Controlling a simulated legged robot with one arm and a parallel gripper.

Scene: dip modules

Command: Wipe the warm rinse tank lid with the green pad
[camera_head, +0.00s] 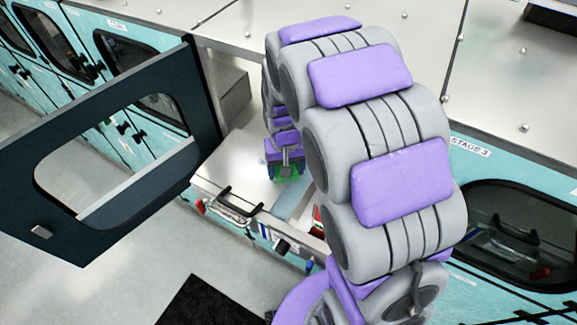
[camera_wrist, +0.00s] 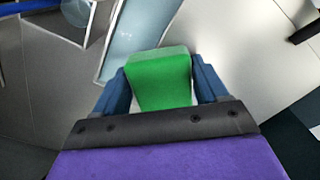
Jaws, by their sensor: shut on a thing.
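My gripper (camera_head: 287,172) is shut on the green pad (camera_wrist: 160,80), which sits between its two blue fingers in the wrist view. In the head view only a bit of green (camera_head: 291,174) shows at the gripper's end. A pale metal lid (camera_head: 238,172) lies under and to the left of the gripper, inside the open bay. It looks like the tank lid, but I can read no label on it. It shows at the right in the wrist view (camera_wrist: 245,60). I cannot tell whether the pad touches it. My arm hides part of the bay.
A dark door (camera_head: 190,90) with a window stands open left of the bay. A black handle (camera_head: 222,203) is at the lid's front left. A pale blue panel (camera_head: 294,201) lies right of the lid. Teal cabinets (camera_head: 130,50) flank the bay. A black mat (camera_head: 205,300) lies on the floor.

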